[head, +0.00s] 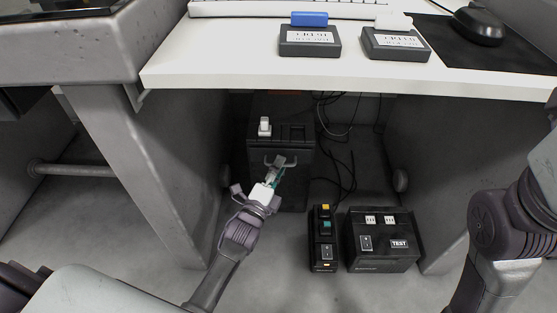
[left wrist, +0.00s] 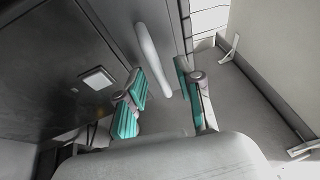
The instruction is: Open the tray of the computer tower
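The dark computer tower (head: 262,190) stands on the floor under the white desk. A pale curved handle is on its front; it shows large in the left wrist view (left wrist: 150,55). My left gripper (head: 276,170) is in front of the tower at the handle. In the left wrist view its two teal-padded fingers (left wrist: 163,92) are apart, and the handle's near end reaches into the gap between them. I cannot tell whether a finger touches it. A small square white button (left wrist: 97,79) is on the dark face beside it. My right gripper is out of view; only my right arm shows.
A white desk (head: 220,60) is overhead, with two labelled boxes (head: 310,42) and a mouse (head: 478,25). A power strip (head: 323,240) and a black box marked TEST (head: 382,262) stand right of the tower. Cables hang behind. Grey side panels (head: 165,160) flank the space.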

